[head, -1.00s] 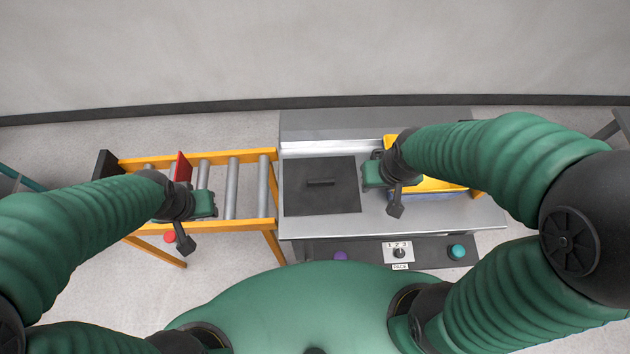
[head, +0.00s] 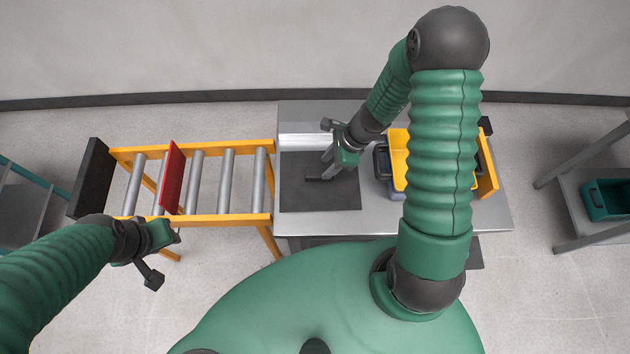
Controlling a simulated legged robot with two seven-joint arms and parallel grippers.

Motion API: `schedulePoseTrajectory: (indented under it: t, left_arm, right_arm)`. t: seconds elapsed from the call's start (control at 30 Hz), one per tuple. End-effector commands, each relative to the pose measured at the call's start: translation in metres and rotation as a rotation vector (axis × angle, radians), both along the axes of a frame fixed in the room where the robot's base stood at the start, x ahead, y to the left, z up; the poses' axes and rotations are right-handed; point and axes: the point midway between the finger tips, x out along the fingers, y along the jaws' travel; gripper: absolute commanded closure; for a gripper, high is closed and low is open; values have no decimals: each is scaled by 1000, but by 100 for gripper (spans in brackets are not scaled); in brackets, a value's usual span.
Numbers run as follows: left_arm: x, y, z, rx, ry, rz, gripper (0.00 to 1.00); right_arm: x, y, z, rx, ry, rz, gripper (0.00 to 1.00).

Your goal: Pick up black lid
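The black lid (head: 335,197) is a flat dark square lying on the left part of the grey metal table. Its raised bar handle (head: 314,179) shows partly near the middle. My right gripper (head: 327,167) is over the lid, with its fingers close to the handle and hiding part of it. I cannot tell whether they touch the handle or how far apart they are. My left gripper (head: 172,236) is away from the lid, in front of the roller conveyor. Its fingers are too small and turned to read.
A roller conveyor (head: 190,218) with a red plate (head: 171,178) adjoins the metal table (head: 378,214) on the left. A yellow bin (head: 398,160) stands right of the lid, partly behind my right arm. A side shelf holds a green bin (head: 606,199).

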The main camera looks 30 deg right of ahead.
Motion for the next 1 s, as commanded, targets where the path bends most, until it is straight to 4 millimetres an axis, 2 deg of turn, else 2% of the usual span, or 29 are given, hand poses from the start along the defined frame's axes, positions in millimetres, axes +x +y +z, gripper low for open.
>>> schedulePoseTrajectory:
  t: [0.03,0.27,0.43,0.7,0.77,1.0]
  left_arm:
    - [0,0,-4,0,0,0,64]
    - [0,0,-6,0,0,-1,64]
    - [0,-1,-10,0,0,-1,64]
    - [0,0,-10,0,0,-1,64]
    - [0,0,-10,0,0,-1,64]
    - [0,0,-10,0,0,-1,64]
  right_arm:
    - [1,2,-12,2,3,-4,60]
    - [4,10,-35,4,1,-2,60]
    - [10,23,-64,1,2,-1,60]
    - [12,26,-69,-3,-2,1,60]
    - [12,25,-70,-2,-2,0,65]
    - [12,24,-70,-1,-2,0,97]
